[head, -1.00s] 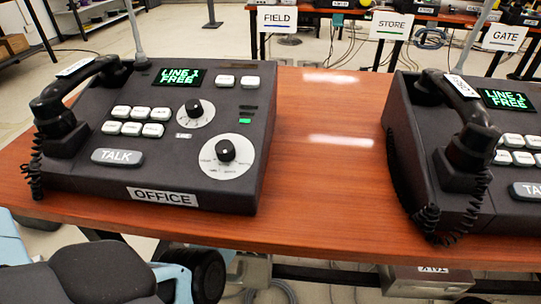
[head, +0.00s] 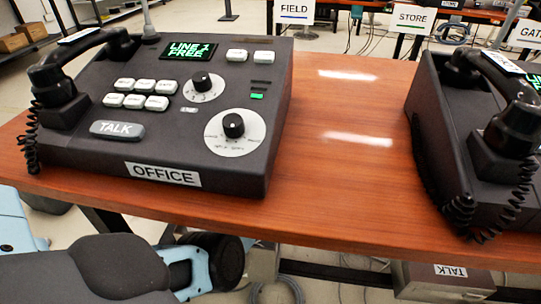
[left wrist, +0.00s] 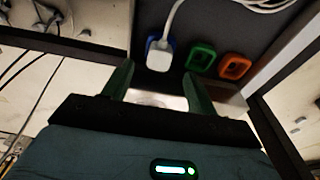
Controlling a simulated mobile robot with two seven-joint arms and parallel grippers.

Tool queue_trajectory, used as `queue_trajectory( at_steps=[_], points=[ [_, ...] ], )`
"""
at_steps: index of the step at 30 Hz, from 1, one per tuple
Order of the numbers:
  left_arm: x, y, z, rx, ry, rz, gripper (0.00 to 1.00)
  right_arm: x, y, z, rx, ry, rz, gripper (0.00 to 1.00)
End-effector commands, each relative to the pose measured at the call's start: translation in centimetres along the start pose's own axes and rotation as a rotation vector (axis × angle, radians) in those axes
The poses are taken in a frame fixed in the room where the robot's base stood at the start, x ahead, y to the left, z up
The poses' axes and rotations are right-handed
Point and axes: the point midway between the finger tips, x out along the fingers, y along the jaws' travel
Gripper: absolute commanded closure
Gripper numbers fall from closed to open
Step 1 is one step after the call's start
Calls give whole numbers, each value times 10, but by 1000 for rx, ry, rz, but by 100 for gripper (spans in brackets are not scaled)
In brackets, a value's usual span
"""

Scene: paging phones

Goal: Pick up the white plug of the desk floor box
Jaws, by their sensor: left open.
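The white plug (left wrist: 159,56) sits in a blue-rimmed socket of the dark desk floor box (left wrist: 222,91) in the left wrist view, its white cord running up and right. A green socket (left wrist: 201,57) and an orange socket (left wrist: 235,66) beside it are empty. My left gripper (left wrist: 157,80) is open, its two fingers on either side of the view just below the plug, with nothing between them that I can make out. In the head view the left gripper is hidden below the desk. My right gripper is in neither view.
The OFFICE phone (head: 164,174) stands on the red-brown desk (head: 333,190), with a second phone (head: 470,150) at its right. Under the desk hang a grey box marked TALK (head: 445,281) and loose cables (head: 278,290). The desk's front edge lies above my left arm.

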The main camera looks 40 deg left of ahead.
Motion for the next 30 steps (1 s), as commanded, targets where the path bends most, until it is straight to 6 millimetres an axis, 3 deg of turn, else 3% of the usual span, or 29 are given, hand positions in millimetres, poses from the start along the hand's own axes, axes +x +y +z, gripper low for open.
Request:
queue_trajectory(
  at_steps=[9,18,30],
  points=[
    [44,1,0,1,-4,-2,42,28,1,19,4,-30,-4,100],
    [46,1,-1,1,-1,0,42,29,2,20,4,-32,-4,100],
    [46,1,-1,1,-1,-1,91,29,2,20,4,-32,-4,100]
  ],
)
